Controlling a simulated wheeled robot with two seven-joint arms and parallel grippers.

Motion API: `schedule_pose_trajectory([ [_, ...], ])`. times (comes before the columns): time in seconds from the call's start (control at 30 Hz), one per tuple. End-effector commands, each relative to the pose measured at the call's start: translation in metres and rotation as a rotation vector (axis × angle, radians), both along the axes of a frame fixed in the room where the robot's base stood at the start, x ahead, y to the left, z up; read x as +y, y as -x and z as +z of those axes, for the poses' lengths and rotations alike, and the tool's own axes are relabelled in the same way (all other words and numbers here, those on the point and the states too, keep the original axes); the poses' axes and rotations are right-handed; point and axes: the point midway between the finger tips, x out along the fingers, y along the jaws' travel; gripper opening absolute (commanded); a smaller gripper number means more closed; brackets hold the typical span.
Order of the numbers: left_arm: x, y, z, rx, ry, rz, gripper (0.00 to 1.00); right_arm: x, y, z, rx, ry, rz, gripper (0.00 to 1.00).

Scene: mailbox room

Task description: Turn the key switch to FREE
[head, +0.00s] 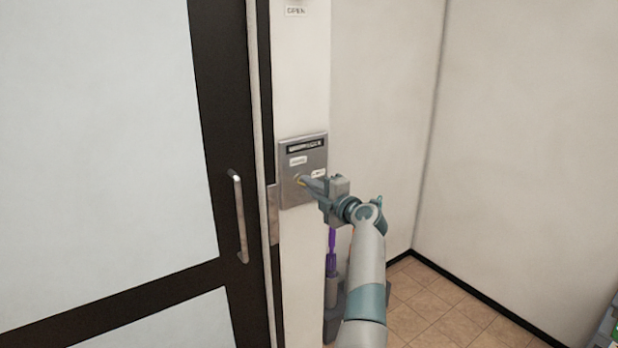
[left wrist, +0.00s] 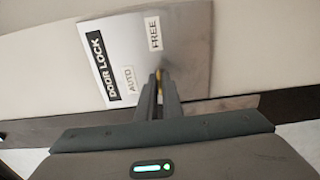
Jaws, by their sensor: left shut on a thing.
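The key switch panel (head: 291,189) is a grey metal plate on the white pillar beside the door. In the left wrist view the panel (left wrist: 188,72) shows a black DOOR LOCK label (left wrist: 98,70), an AUTO label (left wrist: 130,80) and a FREE label (left wrist: 153,33). My left gripper (head: 302,181) is at the panel's lower middle, and its fingers (left wrist: 160,88) are shut on the brass-coloured key (left wrist: 158,74). Only a small part of the key shows between the fingertips, so which label it points at cannot be told. My right gripper is in neither view.
A dark-framed glass door with a metal handle (head: 238,217) stands left of the pillar. An OPEN sign (head: 296,11) is above the panel. A purple object (head: 331,252) stands behind my arm, near the tiled floor (head: 420,306). A bare wall corner is at the right.

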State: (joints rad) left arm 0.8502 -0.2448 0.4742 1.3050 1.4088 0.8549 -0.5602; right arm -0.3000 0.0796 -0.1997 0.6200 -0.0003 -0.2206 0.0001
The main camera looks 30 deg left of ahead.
Motion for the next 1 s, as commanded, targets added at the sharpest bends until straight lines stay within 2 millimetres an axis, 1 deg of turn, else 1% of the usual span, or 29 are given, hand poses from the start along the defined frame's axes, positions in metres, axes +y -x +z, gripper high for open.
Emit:
schedule_pose_trajectory([
  [0.03, -0.0011, -0.0010, 0.0023, 0.009, -0.005, -0.004, 0.00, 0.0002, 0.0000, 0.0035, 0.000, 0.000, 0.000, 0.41],
  [0.1, -0.0011, -0.0011, 0.0016, 0.017, -0.009, -0.004, 0.00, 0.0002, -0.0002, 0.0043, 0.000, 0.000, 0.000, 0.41],
  [0.47, -0.0013, -0.0012, 0.0004, 0.023, -0.012, -0.004, 0.00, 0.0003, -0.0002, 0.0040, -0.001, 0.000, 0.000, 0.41],
  [0.5, -0.0012, -0.0011, 0.0004, 0.023, -0.012, -0.004, 0.09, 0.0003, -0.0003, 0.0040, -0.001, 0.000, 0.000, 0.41],
  [0.57, -0.0012, -0.0010, 0.0004, 0.023, -0.012, -0.004, 0.23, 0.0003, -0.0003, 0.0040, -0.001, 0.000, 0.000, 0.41],
  [0.6, -0.0010, -0.0010, 0.0003, 0.023, -0.012, -0.003, 0.25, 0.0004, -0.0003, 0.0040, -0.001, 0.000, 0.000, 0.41],
  [1.0, -0.0023, -0.0007, -0.0002, 0.023, -0.010, -0.001, 0.25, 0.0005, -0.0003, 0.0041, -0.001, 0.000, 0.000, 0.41],
])
